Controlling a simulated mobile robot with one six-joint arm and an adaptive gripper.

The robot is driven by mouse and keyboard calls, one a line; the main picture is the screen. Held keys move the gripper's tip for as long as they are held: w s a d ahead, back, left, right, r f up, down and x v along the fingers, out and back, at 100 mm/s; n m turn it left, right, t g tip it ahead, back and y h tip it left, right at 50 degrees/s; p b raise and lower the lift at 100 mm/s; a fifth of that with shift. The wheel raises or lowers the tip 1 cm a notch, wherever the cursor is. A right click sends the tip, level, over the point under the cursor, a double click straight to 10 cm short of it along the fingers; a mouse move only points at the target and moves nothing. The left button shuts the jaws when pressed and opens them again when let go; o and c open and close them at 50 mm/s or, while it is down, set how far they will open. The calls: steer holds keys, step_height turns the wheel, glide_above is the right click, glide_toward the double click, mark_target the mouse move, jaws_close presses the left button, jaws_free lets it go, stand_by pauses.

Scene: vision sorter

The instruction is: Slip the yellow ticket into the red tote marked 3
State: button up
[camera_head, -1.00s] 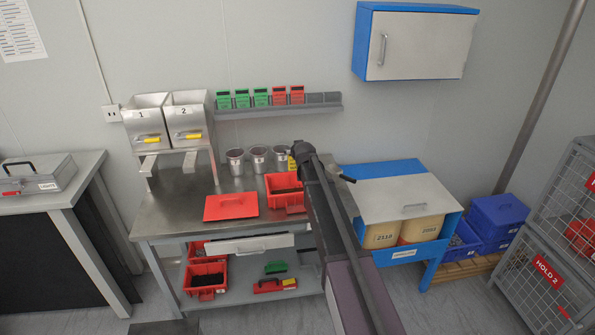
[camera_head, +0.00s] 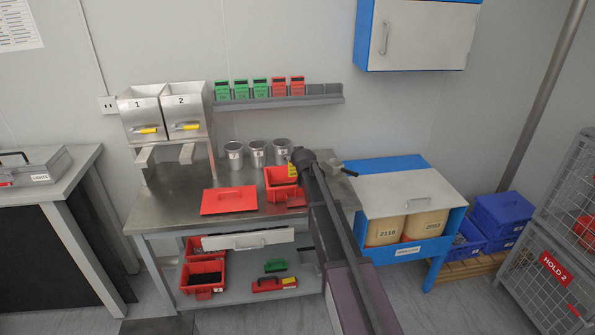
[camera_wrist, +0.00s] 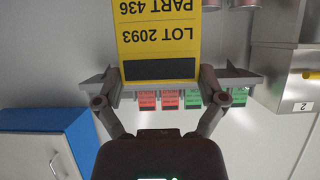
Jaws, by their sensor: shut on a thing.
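My gripper (camera_head: 303,160) is shut on the yellow ticket (camera_head: 292,170). In the wrist view, my gripper (camera_wrist: 158,76) holds the ticket (camera_wrist: 158,35) by one end; its print, "LOT 2093" and "PART 436", appears upside down beside a black bar. In the head view the ticket overlaps a red tote (camera_head: 272,181) on the bench top. I cannot tell whether the ticket is above or inside it. My arm hides part of this tote's right side. Other red totes (camera_head: 203,293) stand on the lower shelf. No tote's number is readable.
A red lid (camera_head: 229,212) lies left of the bench-top tote. Several metal cups (camera_head: 257,155) stand behind it. A rack (camera_head: 279,102) of green and red cards is on the wall. A blue cabinet (camera_head: 440,250) with drums stands to the right.

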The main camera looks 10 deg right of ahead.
steer(key=shift+f+b, duration=0.6)
steer(key=shift+f, duration=0.45)
steer(key=shift+f, duration=0.1)
step_height(320, 180, down, 8)
steer(key=b, duration=0.7)
steer(key=shift+r+b, duration=0.25)
steer(key=shift+b, duration=0.15)
steer(key=shift+f, duration=0.1)
stand_by(0.8)
steer(key=shift+s+g+p, duration=0.25)
steer(key=shift+g+p, duration=0.15)
steer(key=shift+p, duration=0.1)
stand_by(0.8)
steer(key=shift+w+f, duration=0.1)
steer(key=shift+w, duration=0.1)
stand_by(0.7)
steer(key=shift+f+b, duration=0.65)
steer(key=shift+b, duration=0.15)
stand_by(1.5)
